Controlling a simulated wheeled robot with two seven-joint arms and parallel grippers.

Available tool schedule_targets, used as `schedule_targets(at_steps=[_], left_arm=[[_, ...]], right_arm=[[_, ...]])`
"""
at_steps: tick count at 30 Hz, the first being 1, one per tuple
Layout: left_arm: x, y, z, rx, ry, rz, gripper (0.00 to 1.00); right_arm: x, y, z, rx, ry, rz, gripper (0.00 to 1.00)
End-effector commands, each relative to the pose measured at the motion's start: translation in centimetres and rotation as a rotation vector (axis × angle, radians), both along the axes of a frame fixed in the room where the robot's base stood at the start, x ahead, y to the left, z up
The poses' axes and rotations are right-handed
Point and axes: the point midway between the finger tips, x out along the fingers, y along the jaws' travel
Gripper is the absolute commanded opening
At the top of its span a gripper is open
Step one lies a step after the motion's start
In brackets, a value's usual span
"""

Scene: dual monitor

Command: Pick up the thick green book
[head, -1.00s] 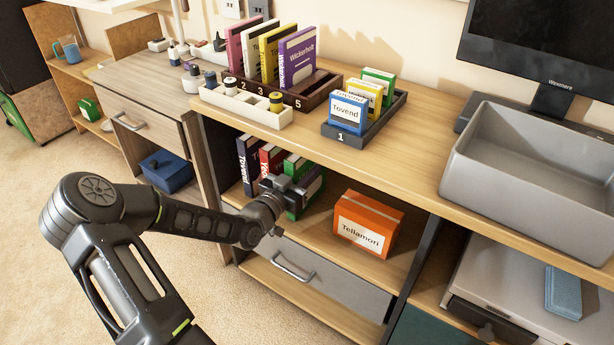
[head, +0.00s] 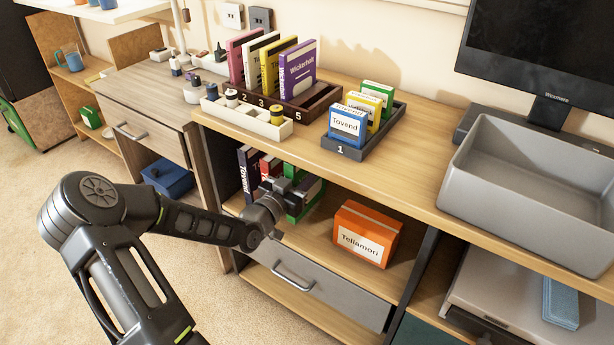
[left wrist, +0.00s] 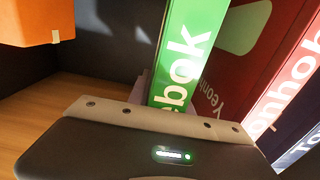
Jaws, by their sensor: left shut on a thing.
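The thick green book (head: 311,192) stands on the open shelf under the desktop, partly hidden behind my left gripper (head: 293,190). In the left wrist view its green spine (left wrist: 190,50) with white lettering runs down into my left gripper (left wrist: 160,105). The gripper is shut on the book; the fingertips themselves are largely hidden. The book looks upright beside a red book (head: 268,166). My right gripper is not in view.
A dark book (head: 245,172) stands left of the red one. An orange box (head: 366,233) sits on the shelf to the right, with bare shelf between. The desktop above holds a dark book rack (head: 318,108), a grey tray (head: 387,127) and a grey bin (head: 520,205).

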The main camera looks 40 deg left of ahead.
Motion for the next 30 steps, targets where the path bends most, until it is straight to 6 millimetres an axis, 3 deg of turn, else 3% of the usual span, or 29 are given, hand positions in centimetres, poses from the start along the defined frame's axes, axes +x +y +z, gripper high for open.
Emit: schedule_targets(at_steps=[2, 5, 18, 24, 30], left_arm=[[0.1, -0.1, 1.9, 0.005, -0.002, -0.001, 0.00], [-2.2, 0.0, 1.3, 0.001, 0.004, 0.002, 0.00], [-14.4, -0.3, 1.3, -0.001, 0.003, 0.003, 0.00], [-17.3, -0.4, 1.1, -0.001, 0.000, 0.001, 0.00], [-18.0, -0.4, 1.0, -0.001, -0.001, -0.001, 0.00]], right_arm=[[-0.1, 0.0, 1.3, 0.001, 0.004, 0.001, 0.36], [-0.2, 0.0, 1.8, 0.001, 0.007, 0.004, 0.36], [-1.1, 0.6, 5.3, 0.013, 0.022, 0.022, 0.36], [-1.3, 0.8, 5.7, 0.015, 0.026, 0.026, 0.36], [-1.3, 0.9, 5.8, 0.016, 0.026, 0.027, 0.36]])
